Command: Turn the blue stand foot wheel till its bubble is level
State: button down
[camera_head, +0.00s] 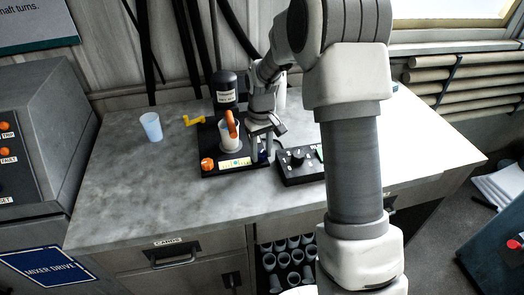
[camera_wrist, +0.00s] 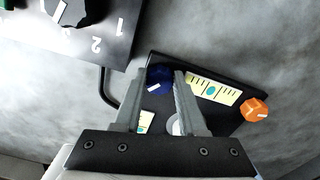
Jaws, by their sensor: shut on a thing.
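The blue foot wheel (camera_wrist: 158,80) with a white mark sits at a corner of the black stand base (camera_wrist: 190,63). My gripper (camera_wrist: 160,74) points down with its fingertips on either side of the wheel, shut on it. In the head view my gripper (camera_head: 262,150) hides most of the wheel.
The orange foot wheel (camera_head: 207,164) is at the base's other front corner. A black control box (camera_head: 298,168) with a dial stands close on the right. A white cup with an orange handle (camera_head: 230,130) stands on the base. A pale blue cup (camera_head: 151,126) is at left.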

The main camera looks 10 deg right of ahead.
aim_at(261, 154)
jog(key=shift+m, duration=0.8)
jog(key=shift+c, duration=2.4)
grip_release()
notch_tip(261, 154, up, 18)
jog(key=p, duration=0.2)
jog(key=shift+f, duration=0.25)
